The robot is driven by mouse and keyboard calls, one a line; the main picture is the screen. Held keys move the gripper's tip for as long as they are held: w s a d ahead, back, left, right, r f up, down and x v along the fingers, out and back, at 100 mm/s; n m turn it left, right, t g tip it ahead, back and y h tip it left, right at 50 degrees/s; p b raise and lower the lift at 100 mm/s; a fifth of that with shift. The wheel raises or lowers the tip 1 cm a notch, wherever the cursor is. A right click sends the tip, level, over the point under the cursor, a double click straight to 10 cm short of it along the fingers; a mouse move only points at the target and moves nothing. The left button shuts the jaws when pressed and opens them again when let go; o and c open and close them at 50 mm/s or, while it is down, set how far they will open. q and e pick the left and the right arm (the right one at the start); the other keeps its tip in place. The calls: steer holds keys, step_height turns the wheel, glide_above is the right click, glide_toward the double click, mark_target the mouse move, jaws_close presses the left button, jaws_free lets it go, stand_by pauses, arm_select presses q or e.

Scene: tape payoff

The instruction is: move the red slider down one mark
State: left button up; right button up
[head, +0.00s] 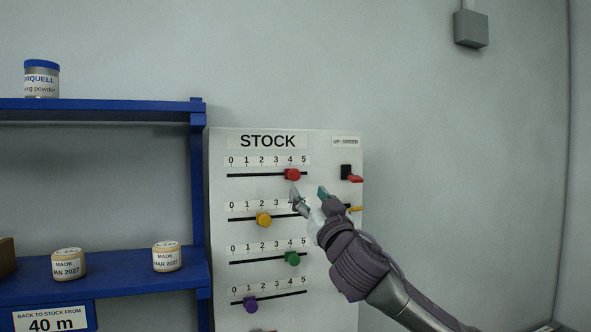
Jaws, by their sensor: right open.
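The white STOCK panel (218,190) carries horizontal slots with number scales from 0 to 5. The red slider (292,174) sits in the top slot, at about mark 4. My right gripper (308,192) is open and empty, its fingers pointing up toward the panel. Its left fingertip appears just below the red slider in the picture; I cannot tell whether they touch or how far apart they are in depth. The gripper and forearm hide part of the panel's right side. My left gripper is not in view.
Below are a yellow slider (263,219) near 2, a green one (292,258) near 4 and a purple one (250,304) near 1. A red lever (355,179) sticks out at the panel's right edge. Blue shelves (197,180) with tubs stand left.

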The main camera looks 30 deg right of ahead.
mark_target(295, 175)
steer(key=p+x, duration=0.3)
steer(key=x, duration=0.5)
steer(key=shift+r+p, duration=0.15)
steer(key=shift+p, duration=0.25)
steer(key=shift+w+d, duration=0.1)
steer(key=shift+w, duration=0.55)
jaws_close()
